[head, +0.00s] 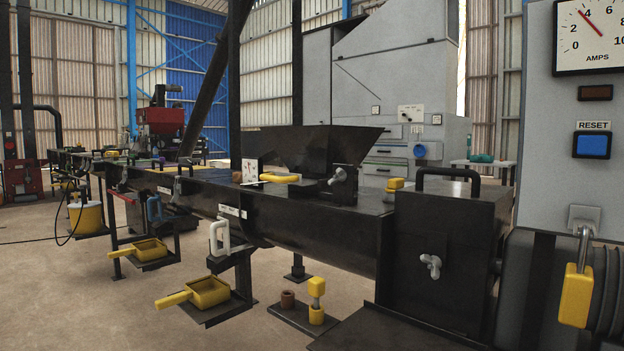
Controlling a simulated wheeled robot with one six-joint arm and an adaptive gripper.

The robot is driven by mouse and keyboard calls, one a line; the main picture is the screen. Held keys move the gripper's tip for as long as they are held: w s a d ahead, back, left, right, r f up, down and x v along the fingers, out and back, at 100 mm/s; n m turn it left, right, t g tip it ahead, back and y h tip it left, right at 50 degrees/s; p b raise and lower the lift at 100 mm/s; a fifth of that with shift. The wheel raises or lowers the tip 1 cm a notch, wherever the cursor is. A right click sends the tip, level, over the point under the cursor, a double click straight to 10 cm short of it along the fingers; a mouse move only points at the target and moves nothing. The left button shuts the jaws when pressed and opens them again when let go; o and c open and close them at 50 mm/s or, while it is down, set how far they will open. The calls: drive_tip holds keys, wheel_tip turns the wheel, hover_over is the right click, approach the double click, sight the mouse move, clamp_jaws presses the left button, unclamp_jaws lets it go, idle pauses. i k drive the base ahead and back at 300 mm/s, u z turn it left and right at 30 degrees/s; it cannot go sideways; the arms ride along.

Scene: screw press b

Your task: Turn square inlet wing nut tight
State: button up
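A grey metal wing nut (338,176) sits on an upright black square plate (347,190) on top of the long black trough, in front of the hopper. A second grey wing nut (431,264) is on the front face of a black box (460,222) with a handle on top. I cannot tell from this view which one is the square inlet's, or how tight either is. My gripper is not in view.
The black trough (318,222) runs from the box towards the far left. A yellow handle (279,178) lies by the hopper (310,148). A yellow padlock (576,295) hangs at right below the grey panel (575,115). A yellow scoop (207,293) stands low in front; floor at left is open.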

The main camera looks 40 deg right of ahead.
sight(341, 173)
drive_tip(key=u, duration=0.55)
drive_tip(key=k, duration=0.45)
drive_tip(key=z, duration=1.15)
